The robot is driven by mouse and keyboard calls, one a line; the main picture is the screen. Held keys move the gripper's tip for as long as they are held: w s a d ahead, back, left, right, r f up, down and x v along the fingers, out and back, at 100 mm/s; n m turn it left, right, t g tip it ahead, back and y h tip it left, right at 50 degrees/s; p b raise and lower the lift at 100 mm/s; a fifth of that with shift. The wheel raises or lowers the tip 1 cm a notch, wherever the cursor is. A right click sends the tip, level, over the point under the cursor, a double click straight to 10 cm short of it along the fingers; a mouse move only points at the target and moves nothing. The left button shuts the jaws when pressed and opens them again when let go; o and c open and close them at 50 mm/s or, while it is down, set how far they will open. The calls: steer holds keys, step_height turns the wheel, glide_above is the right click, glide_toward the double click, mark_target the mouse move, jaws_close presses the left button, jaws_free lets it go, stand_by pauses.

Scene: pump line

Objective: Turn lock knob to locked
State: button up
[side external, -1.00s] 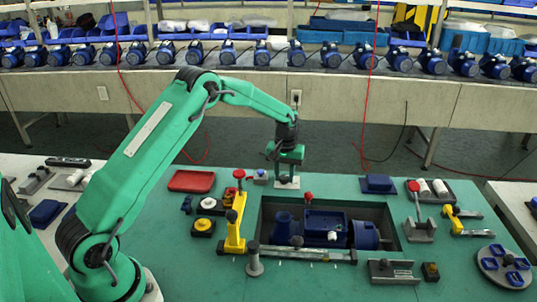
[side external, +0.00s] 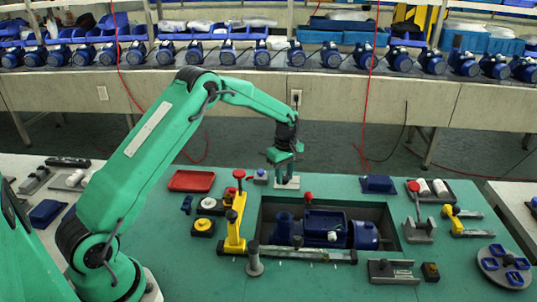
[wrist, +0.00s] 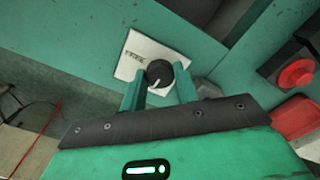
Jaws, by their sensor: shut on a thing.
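The lock knob (wrist: 159,73) is round and black with a white pointer line, and sits on a white plate (wrist: 148,50) with small dark marks that I cannot read. In the wrist view my gripper (wrist: 160,88) has one green finger on each side of the knob and is shut on it. The white line lies towards my gripper's side of the knob. In the side view my gripper (side external: 287,178) is low over the white plate (side external: 287,184) at the back edge of the green table, and hides the knob there.
A red tray (side external: 190,181) lies left of my gripper. A blue pump (side external: 325,228) sits in a recess in front of it. A yellow clamp (side external: 235,230) with a red knob stands at the recess's left.

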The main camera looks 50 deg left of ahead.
mark_target(284, 177)
steer(key=shift+a+r+n, duration=0.1)
steer(key=shift+r+n, duration=0.05)
steer(key=shift+n, duration=0.35)
steer(key=o, duration=1)
steer(key=shift+c, duration=0.2)
steer(key=shift+r, duration=3.85)
